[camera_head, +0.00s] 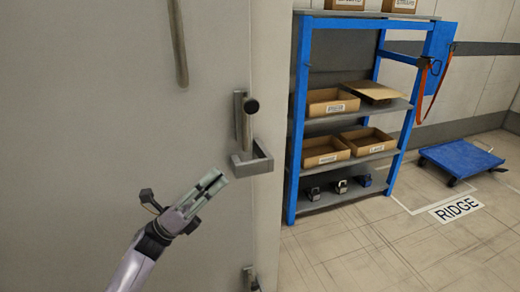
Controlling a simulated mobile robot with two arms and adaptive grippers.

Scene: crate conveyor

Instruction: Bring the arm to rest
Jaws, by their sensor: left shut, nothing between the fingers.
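My left arm comes up from the bottom left. Its gripper (218,181) is shut and empty, pointing up and right. It shows in front of the large grey door or cabinet face (80,120), just left of and below a grey square bracket (262,158). I cannot tell whether the fingertips touch the bracket. A dark-ended lever handle (248,108) stands above the bracket. My right gripper is not in the view.
A blue-framed shelf (300,110) with open cardboard boxes (327,150) stands to the right. A blue flat cart (460,158) stands farther right. A floor label reading RIDGE (457,208) lies in front of it. The tiled floor (400,255) at lower right is clear.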

